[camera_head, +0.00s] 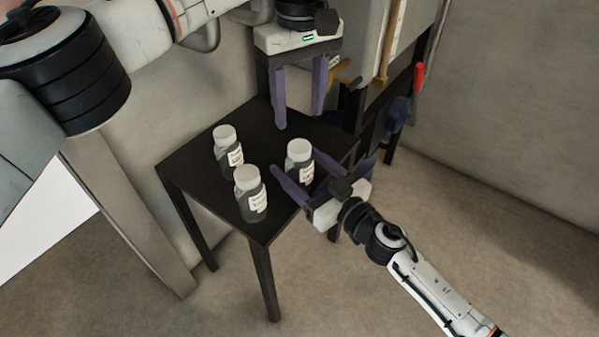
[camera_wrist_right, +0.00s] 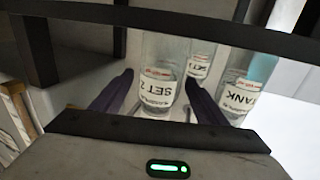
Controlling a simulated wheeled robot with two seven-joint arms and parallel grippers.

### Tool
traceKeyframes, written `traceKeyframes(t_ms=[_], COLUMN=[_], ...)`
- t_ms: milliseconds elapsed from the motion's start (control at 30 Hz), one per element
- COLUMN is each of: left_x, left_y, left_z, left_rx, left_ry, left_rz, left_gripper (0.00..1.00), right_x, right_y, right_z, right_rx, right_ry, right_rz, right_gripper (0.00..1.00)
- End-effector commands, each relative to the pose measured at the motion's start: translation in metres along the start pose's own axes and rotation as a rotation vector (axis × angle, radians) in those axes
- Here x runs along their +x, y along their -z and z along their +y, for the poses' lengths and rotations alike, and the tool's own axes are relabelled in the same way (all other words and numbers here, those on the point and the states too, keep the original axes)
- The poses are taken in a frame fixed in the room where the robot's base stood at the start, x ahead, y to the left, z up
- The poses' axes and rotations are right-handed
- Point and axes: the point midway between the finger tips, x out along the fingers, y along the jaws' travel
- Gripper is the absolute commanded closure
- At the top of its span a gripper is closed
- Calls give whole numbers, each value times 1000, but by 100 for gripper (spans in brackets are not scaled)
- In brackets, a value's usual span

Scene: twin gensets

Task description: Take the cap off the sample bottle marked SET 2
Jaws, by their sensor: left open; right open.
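The bottle marked SET 2 (camera_wrist_right: 158,88) appears upside down in the right wrist view, between the two fingers of my right gripper (camera_wrist_right: 158,95). In the head view, the bottle (camera_head: 300,171) at the right of the small table has a white cap (camera_head: 299,149) on and stands upright. My right gripper (camera_head: 322,168) is open around this bottle, coming from the lower right. My left gripper (camera_head: 300,119) is open and empty, pointing down above and beyond that bottle, apart from its cap.
Two more white-capped bottles stand on the black table (camera_head: 200,157): one at the back left (camera_head: 228,158) and one in front (camera_head: 250,203). The wrist view shows one marked TANK (camera_wrist_right: 238,97) and another SET bottle (camera_wrist_right: 199,66). Dark equipment (camera_head: 375,120) stands behind the table.

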Motion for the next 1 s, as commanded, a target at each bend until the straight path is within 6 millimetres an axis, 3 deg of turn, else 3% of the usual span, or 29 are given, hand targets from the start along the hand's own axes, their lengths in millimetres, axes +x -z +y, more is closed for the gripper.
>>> traceKeyframes(t_ms=[267, 667, 833, 1000], left_x=[0, 0, 0, 0], left_y=[0, 0, -1, -1], left_z=[0, 0, 0, 1], left_rx=[0, 1, 86, 352], left_ry=[0, 0, 0, -2], left_rz=[0, 0, -2, -1], left_gripper=[49, 49, 49, 49], right_x=[1, 1, 1, 1], right_y=[0, 0, 0, 0], right_z=[0, 0, 0, 0], right_rx=[0, 0, 0, 0], right_ry=[0, 0, 0, 0], right_rz=[-1, 0, 0, 0], right_gripper=[35, 100, 100, 100])
